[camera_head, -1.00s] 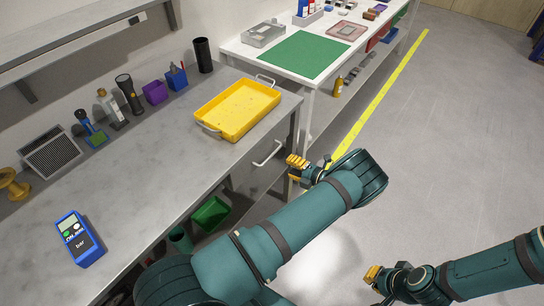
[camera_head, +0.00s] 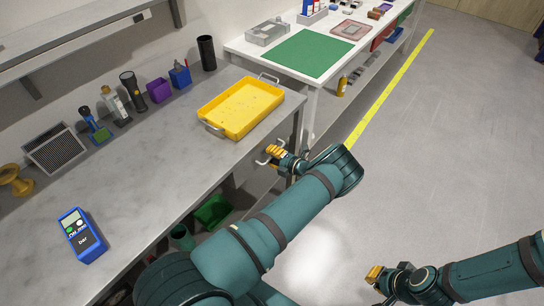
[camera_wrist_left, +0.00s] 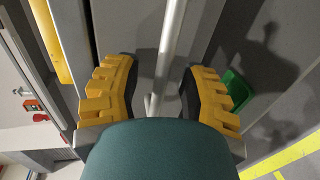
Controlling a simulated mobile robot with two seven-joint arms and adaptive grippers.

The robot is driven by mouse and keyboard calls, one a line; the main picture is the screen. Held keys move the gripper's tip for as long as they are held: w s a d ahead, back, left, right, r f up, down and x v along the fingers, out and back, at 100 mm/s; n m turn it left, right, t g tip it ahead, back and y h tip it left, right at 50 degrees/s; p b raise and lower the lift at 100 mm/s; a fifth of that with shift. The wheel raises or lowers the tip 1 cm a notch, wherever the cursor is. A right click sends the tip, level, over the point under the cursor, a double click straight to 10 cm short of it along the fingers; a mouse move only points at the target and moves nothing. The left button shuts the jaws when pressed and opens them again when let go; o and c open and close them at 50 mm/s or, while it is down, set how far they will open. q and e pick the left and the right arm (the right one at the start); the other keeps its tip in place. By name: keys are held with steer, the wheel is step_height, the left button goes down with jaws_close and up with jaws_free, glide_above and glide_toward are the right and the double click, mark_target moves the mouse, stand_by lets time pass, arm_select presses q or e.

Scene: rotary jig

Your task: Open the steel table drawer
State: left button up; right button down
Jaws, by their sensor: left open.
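The steel table (camera_head: 140,165) runs along the left, with its drawer under the front edge below the yellow tray. The drawer's bar handle (camera_head: 262,161) is partly hidden by my left gripper (camera_head: 276,152). In the left wrist view the handle (camera_wrist_left: 172,45) is a pale bar running between the two yellow fingers, with a gap visible on each side. The grey drawer front (camera_wrist_left: 125,25) lies behind it and looks shut. My left gripper is open around the handle. My right gripper (camera_head: 374,273) is over the floor at lower right, away from the table; its jaw opening is unclear.
A yellow tray (camera_head: 214,129) lies on the table above the drawer. A blue meter (camera_head: 81,236) and several tools stand on the tabletop. Green bins (camera_head: 213,210) sit below. A white table (camera_head: 313,82) with a green mat adjoins behind. The floor at right is clear.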

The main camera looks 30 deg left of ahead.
arm_select(q)
jaws_close()
steer(key=f+b+v, duration=0.2)
steer(key=b+v, duration=0.2)
steer(key=v, duration=0.8)
steer(key=d+f+b+v, duration=0.1)
steer(key=f+b+v, duration=0.2)
steer(key=v, duration=0.9)
steer(key=shift+s+b, duration=0.2)
steer(key=shift+b, duration=0.25)
jaws_free()
steer(key=shift+r, duration=0.1)
steer(key=v, duration=1.2)
